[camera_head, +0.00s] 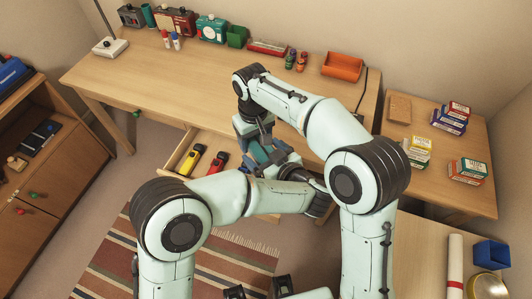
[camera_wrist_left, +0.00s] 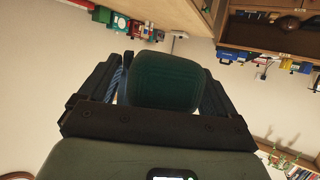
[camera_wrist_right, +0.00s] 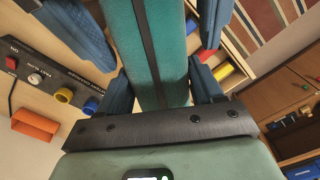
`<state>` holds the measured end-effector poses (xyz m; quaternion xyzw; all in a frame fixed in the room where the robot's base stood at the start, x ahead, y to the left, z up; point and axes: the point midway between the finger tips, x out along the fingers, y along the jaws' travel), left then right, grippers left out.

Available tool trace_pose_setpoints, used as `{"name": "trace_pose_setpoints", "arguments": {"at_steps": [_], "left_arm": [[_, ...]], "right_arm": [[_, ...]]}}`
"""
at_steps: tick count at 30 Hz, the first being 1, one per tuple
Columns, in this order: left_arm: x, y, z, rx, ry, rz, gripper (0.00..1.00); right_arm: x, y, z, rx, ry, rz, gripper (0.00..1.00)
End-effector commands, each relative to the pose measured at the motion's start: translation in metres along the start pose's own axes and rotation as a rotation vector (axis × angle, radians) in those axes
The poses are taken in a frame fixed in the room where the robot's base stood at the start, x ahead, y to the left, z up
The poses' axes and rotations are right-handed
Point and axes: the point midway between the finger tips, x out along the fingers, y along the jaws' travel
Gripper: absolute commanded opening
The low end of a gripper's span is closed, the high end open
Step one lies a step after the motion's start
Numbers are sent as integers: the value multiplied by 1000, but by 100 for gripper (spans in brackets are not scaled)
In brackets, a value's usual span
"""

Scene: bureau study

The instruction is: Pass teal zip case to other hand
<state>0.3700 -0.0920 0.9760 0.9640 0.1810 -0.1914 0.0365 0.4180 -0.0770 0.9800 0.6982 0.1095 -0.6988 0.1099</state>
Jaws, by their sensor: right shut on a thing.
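The teal zip case (camera_head: 260,156) is held in the air in front of the desk, between my two grippers. In the right wrist view the case (camera_wrist_right: 150,50) has a dark zip line along it and sits between the blue fingers of my right gripper (camera_head: 251,128), which is shut on it. My left gripper (camera_head: 279,157) comes from the other end. Its fingers stand on both sides of the case with a gap showing, so it is open around it. In the left wrist view the case's end (camera_wrist_left: 166,82) looks dark green. The fingers partly hide the case in the head view.
An open drawer (camera_head: 177,157) below the desk (camera_head: 170,80) holds a yellow item (camera_head: 193,158) and a red item (camera_head: 219,161). An orange bin (camera_head: 342,66) and other goods line the desk's back. Small boxes (camera_head: 468,170) stand on the right table. A striped rug (camera_head: 120,250) lies below.

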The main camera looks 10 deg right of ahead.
Motion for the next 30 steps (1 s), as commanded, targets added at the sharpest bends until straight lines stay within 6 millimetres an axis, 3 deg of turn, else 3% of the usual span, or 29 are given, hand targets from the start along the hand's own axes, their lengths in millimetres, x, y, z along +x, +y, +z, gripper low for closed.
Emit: {"name": "trace_pose_setpoints", "arguments": {"at_steps": [1, 4, 5, 6, 7, 9, 20, 23, 30], "left_arm": [[0, 0, 0, 0, 0, 0, 75], [0, 0, 0, 0, 0, 0, 43], [0, 0, 0, 0, 0, 0, 35], [0, 0, 0, 0, 0, 0, 35], [0, 0, 0, -1, 1, 1, 35], [0, 0, 0, -1, 0, 1, 33], [0, 0, 0, -1, 0, 0, 32], [0, 0, 0, -1, 0, 0, 32], [0, 0, 0, -1, 0, 0, 32]], "right_arm": [[0, 0, 0, 0, 1, 0, 32], [0, 0, 0, 0, 1, 0, 32], [0, 0, 0, 0, 1, -1, 32], [0, 0, 0, 0, 1, -1, 32], [0, 0, 0, 0, 1, -1, 76], [0, 0, 0, 0, 1, -1, 96], [-4, 0, 0, 0, 1, 0, 96], [-17, 0, -1, 0, 4, -1, 96], [-68, 0, -1, 0, 7, -1, 96]]}}
